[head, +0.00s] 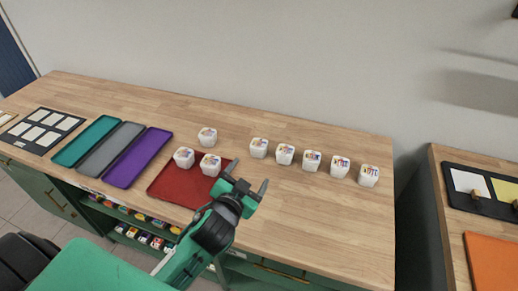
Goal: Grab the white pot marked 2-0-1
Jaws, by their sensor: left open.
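Several small white pots with coloured markings stand on the wooden counter; the markings are too small to read, so I cannot tell which is 2-0-1. Two pots, a left one (184,158) and a right one (210,165), are on the red tray (172,187). A third pot (208,137) stands just behind it. The others form a row to the right, from one pot (259,148) to the far right pot (369,175). My left gripper (248,176) is open and empty, just right of the red tray, hiding part of its right side. My right gripper is out of view.
Purple (137,158), grey (110,150) and teal (87,141) trays lie left of the red one. A dark board with white cards (42,130) is at the far left. An orange mat (494,262) lies on a separate right counter. The counter (325,225) is clear front right.

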